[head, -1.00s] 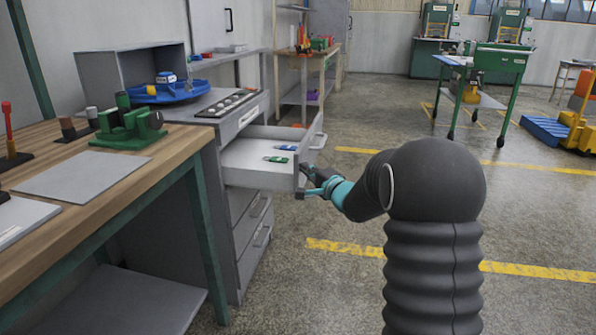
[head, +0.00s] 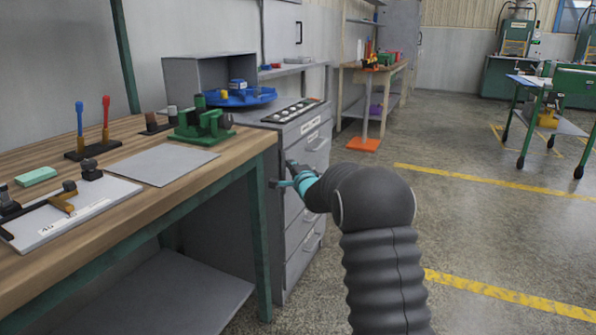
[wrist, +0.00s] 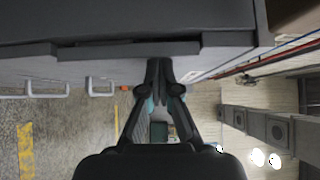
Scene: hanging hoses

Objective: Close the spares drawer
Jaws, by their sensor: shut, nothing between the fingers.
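The spares drawer (head: 303,151) is in the grey cabinet (head: 250,165), below the labelled top panel. Its front now sits in line with the cabinet face, or very near it; I cannot tell whether a thin gap is left. Its inside and the spares are hidden. My gripper (head: 283,175) is shut and empty, close against the cabinet's front side. In the wrist view my gripper (wrist: 160,64) has its fingertips together at the edge of a grey front (wrist: 130,48); contact looks likely but is not certain.
Lower drawers with handles (head: 312,240) look shut. A blue tray (head: 240,98) stands on the cabinet top. A wooden workbench (head: 150,200) with tools is at the left. Open floor (head: 480,230) lies to the right. An orange-based post (head: 363,144) stands behind.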

